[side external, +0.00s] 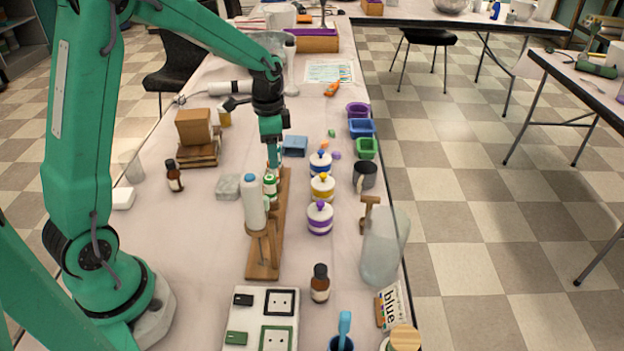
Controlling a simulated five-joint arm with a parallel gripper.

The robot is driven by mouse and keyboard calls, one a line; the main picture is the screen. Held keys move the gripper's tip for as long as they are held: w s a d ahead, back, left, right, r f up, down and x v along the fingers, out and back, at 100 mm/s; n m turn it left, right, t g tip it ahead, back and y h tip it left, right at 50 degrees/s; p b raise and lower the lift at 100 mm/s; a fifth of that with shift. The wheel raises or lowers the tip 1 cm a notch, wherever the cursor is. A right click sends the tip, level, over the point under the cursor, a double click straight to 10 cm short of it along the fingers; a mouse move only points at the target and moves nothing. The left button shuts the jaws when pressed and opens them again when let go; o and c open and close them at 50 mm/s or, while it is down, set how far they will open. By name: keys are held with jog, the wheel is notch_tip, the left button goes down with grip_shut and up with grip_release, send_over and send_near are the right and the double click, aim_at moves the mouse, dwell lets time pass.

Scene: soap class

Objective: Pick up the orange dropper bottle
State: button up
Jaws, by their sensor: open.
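Two small amber-brown bottles with dark caps are in view. One bottle (320,284) stands upright at the front, right of the outlet board. The other bottle (174,177) stands upright at the left, near the wooden blocks. I cannot tell which, if either, is the orange dropper bottle. My gripper (273,162) points down over the far part of the wooden stand (263,262), close above a small bottle with a green band (270,186). My gripper is apart from both amber bottles. It is open, though its fingers are small and partly hidden here.
A white bottle (254,203) stands on the wooden stand. Three white jars (320,218) with coloured lids stand right of it. A clear jug (384,248) and a dark mug (365,176) stand near the right edge.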

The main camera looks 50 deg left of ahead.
jog(key=shift+f, duration=2.15)
jog(key=c, duration=1)
jog(key=shift+r, duration=0.1)
jog(key=shift+c, duration=0.2)
jog(key=shift+r, duration=0.75)
jog(key=r, duration=0.1)
jog(key=d+r, duration=0.1)
jog(key=r, duration=0.1)
jog(key=shift+s, duration=0.2)
jog(key=s+d+r, duration=0.3)
jog(key=d+r, duration=0.3)
jog(key=d, duration=0.4)
jog(key=shift+s+r, duration=0.2)
jog(key=shift+s, duration=0.15)
